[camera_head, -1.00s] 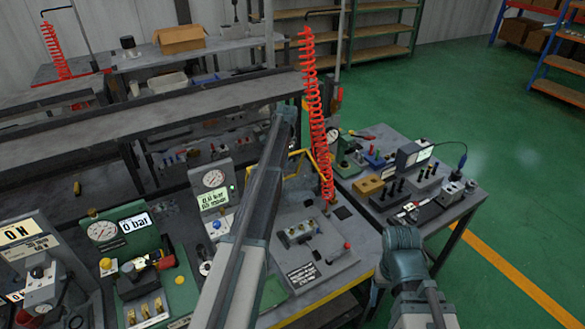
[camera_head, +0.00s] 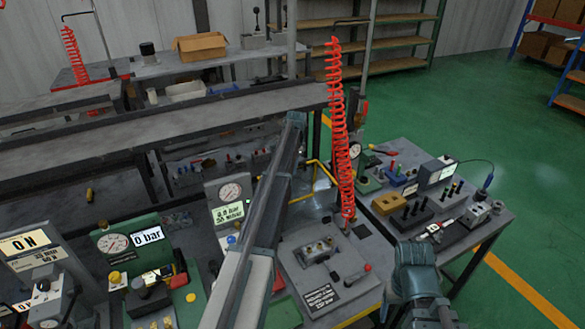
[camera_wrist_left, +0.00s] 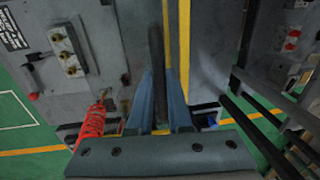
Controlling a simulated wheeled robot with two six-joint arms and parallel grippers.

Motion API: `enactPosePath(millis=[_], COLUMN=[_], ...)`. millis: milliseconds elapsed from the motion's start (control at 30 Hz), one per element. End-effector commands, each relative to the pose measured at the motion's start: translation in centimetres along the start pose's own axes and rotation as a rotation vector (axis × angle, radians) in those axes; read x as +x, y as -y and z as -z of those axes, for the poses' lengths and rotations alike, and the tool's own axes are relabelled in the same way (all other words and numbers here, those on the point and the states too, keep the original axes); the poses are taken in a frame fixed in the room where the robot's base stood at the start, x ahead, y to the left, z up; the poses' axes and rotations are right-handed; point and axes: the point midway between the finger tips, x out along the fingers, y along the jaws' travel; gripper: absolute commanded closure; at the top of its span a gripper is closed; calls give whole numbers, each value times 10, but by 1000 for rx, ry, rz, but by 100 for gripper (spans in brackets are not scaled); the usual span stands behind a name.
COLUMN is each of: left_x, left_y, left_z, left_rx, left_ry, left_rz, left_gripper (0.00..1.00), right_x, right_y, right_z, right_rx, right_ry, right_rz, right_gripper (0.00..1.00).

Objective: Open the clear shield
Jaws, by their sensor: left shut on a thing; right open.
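A clear shield with a yellow frame (camera_head: 318,178) stands on the bench behind the valve block panel, partly hidden by my left arm and the red coil. Its yellow bars (camera_wrist_left: 185,40) run upright in the left wrist view. My left gripper (camera_wrist_left: 158,105) is shut there, its two blue fingers either side of a dark bar (camera_wrist_left: 157,50) next to the yellow bars. The clear pane itself is hard to make out. In the head view the left fingers are hidden. My right gripper (camera_head: 413,265) is open and empty near the right front corner of the bench, its fingertips hard to see.
The red coiled hose (camera_head: 340,130) hangs close to the shield. A valve panel (camera_head: 325,268) with a red-knobbed lever lies in front of it. Pressure gauges and displays (camera_head: 130,243) stand on the left. A side bench (camera_head: 470,225) with blocks stands on the right.

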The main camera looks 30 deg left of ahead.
Motion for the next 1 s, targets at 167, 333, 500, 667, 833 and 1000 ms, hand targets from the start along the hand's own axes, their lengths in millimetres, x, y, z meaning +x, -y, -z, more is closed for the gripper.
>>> enactPosePath(millis=[167, 333, 500, 667, 833, 1000], left_x=[0, 0, 0, -2, -12, -30], left_y=[1, 0, 0, 0, 1, 1], left_z=[-1, 0, 0, 0, 0, 0], left_rx=[-1, 0, 0, 0, 0, 0], left_ry=[2, 1, 1, 1, 0, 1], left_rz=[1, 1, 1, 1, 1, 1], left_gripper=[76, 53, 53, 53, 53, 53], right_x=[0, 0, 0, -2, -12, -30], right_y=[0, 0, 0, 0, -1, -3], right_z=[0, 0, 0, 0, -1, -2], right_rx=[0, 0, 0, 0, 0, -1], right_ry=[0, 0, 0, 0, 0, 1], right_rz=[0, 0, 0, 0, 0, 0], right_gripper=[29, 29, 29, 29, 29, 29])
